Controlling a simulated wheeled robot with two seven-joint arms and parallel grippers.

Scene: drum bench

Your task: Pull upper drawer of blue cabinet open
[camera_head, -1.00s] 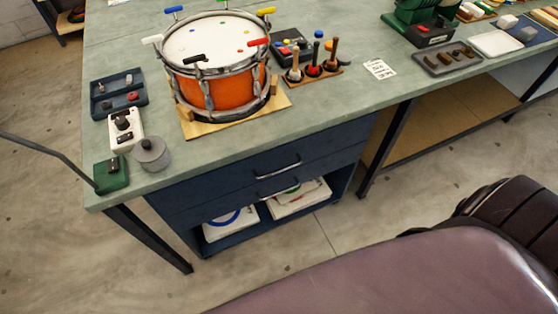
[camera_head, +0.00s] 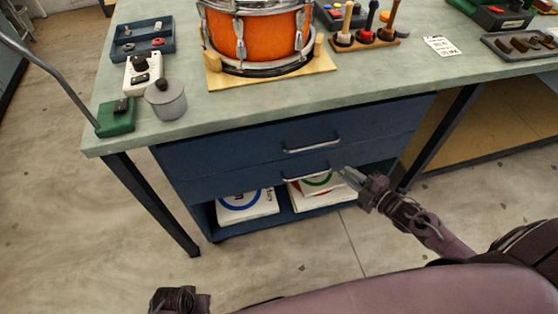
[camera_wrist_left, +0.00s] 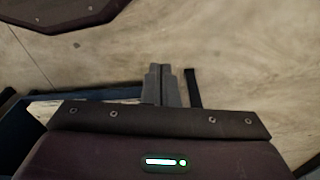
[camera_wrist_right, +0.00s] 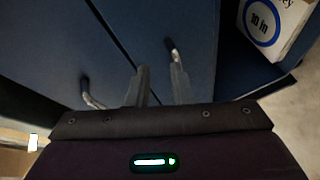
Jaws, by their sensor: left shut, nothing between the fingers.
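The blue cabinet (camera_head: 175,185) sits under the bench. Its upper drawer (camera_head: 230,147) is shut, with a silver bar handle (camera_head: 312,147). The lower drawer's handle (camera_head: 307,176) is just below. My right gripper (camera_head: 345,175) is in front of the cabinet, right of the lower handle. In the right wrist view its fingers (camera_wrist_right: 158,85) are apart and empty, with the upper handle (camera_wrist_right: 91,97) to their left and the lower handle (camera_wrist_right: 173,52) just beyond the right finger. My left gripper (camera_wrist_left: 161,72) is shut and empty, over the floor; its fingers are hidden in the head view.
White boxes (camera_head: 248,205) lie on the cabinet's open bottom shelf. A black bench leg (camera_head: 150,203) stands left of the cabinet, another (camera_head: 440,137) right of it. The benchtop (camera_head: 225,112) overhangs the drawers and carries an orange drum (camera_head: 262,38). The floor in front is clear.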

